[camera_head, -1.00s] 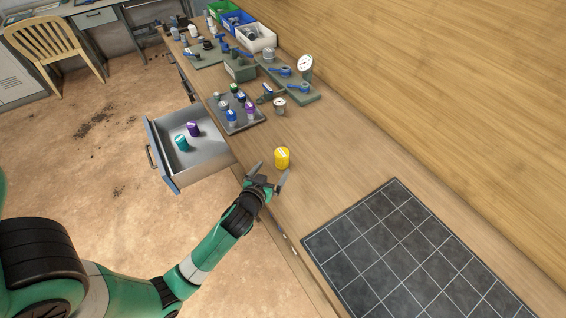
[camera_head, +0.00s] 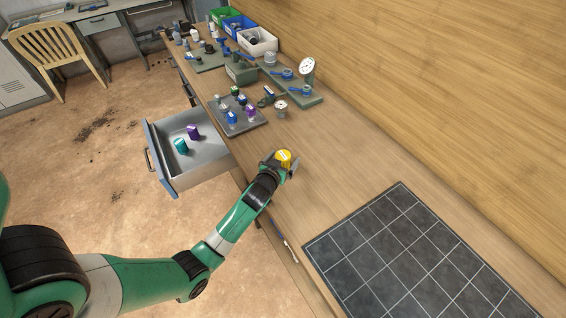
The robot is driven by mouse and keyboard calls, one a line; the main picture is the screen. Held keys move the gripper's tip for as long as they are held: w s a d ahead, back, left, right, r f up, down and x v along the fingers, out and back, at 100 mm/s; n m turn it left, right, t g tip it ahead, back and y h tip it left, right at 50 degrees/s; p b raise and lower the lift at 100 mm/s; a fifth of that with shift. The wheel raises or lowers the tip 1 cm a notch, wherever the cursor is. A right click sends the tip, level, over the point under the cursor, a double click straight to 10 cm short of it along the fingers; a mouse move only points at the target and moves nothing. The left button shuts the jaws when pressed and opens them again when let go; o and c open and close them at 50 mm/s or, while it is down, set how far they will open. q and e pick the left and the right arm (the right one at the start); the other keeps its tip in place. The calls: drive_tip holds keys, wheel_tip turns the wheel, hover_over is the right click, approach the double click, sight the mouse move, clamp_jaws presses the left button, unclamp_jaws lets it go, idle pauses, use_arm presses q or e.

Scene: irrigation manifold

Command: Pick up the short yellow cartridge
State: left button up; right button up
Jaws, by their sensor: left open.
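The short yellow cartridge (camera_head: 284,156) stands upright on the wooden bench in the head view, with a pale label on its top. My left gripper (camera_head: 281,162) is open, with its fingers around or just beside the cartridge; contact cannot be made out. The gripper and wrist hide the lower part of the cartridge. My right gripper is not in view.
A dark grid mat (camera_head: 415,258) lies at the right front. An open drawer (camera_head: 212,167) holds a teal and a purple cartridge. Behind, a tray (camera_head: 251,124) holds several cartridges, near a gauge fixture (camera_head: 315,98). Bench around the yellow cartridge is clear.

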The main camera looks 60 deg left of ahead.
sight(283, 156)
use_arm(q)
drive_tip(key=c, duration=1.5)
drive_tip(key=shift+c, duration=0.2)
drive_tip(key=shift+r, duration=0.15)
drive_tip(key=shift+r, duration=0.25)
drive_tip(key=r+p, duration=0.1)
drive_tip(key=r, duration=0.1)
drive_tip(key=r+p, duration=0.1)
drive_tip(key=r, duration=0.1)
drive_tip(key=shift+s+d+r+p, duration=0.1)
drive_tip(key=shift+s+d+p, duration=0.2)
drive_tip(key=a+r+p+v, duration=0.1)
drive_tip(key=p+v, duration=0.4)
drive_tip(key=v, duration=1)
drive_tip(key=shift+r, duration=0.6)
